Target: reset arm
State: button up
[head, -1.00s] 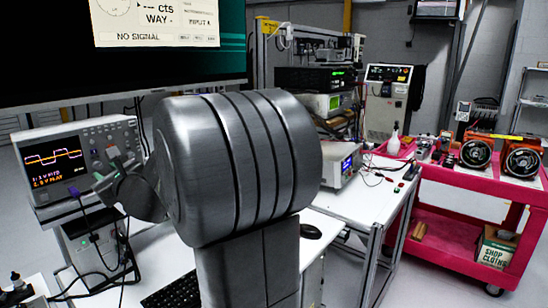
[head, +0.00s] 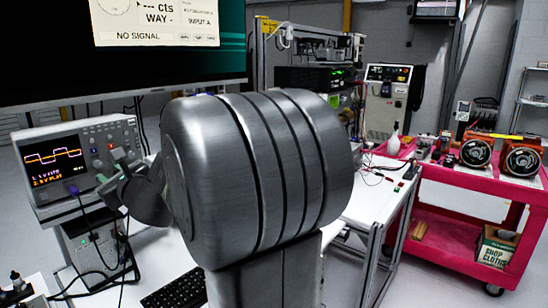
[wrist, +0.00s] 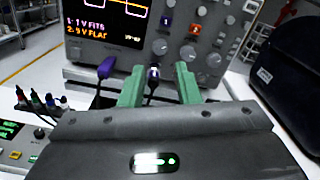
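My gripper (wrist: 160,82) shows two green fingers set apart in the wrist view, with open space between them. A dark cable plug (wrist: 152,73) at the front of the oscilloscope (wrist: 165,25) shows between the fingers; they do not appear to close on it. In the head view my gripper (head: 112,183) is small and partly hidden by my own wrist, beside the oscilloscope's front (head: 75,160). My large grey arm link fills the middle of the head view and hides part of the bench.
A purple-plugged cable (wrist: 104,72) hangs left of the fingers. Several coloured plugs (wrist: 42,102) stand at lower left. A keyboard (head: 175,293) lies on the bench. A pink cart (head: 455,210) with equipment stands at right. A large monitor (head: 120,55) hangs at upper left.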

aim_at(98, 164)
jog(key=p+x, duration=0.1)
jog(key=x, duration=0.6)
jog(key=shift+a, duration=0.1)
jog(key=shift+w+a+r+m+p, duration=0.15)
jog(key=shift+m+p, duration=0.15)
jog(key=shift+p, duration=0.35)
jog(key=shift+d+m+p, duration=0.2)
jog(key=shift+m+p, duration=0.4)
jog(key=shift+p, duration=0.25)
jog(key=m+p, duration=0.4)
jog(key=p, duration=0.3)
jog(key=b+v, duration=0.3)
jog(key=v, duration=0.9)
jog(key=shift+b, duration=0.3)
jog(key=shift+f, duration=0.25)
